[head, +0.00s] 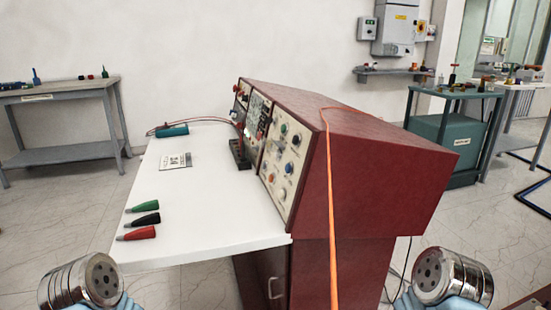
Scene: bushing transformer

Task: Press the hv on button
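The dark red control console (375,165) stands in the middle of the head view, with its panel facing left. No gripper fingers show; only metal ends of my two arms appear at the bottom left and bottom right corners, apart from the console.
A white tabletop (215,205) extends left of the panel, holding green (143,208), black (141,220) and red (137,233) connectors and a card (175,161). An orange cable (332,210) hangs over the console. Grey (70,150) and teal (447,140) benches stand behind; left floor is clear.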

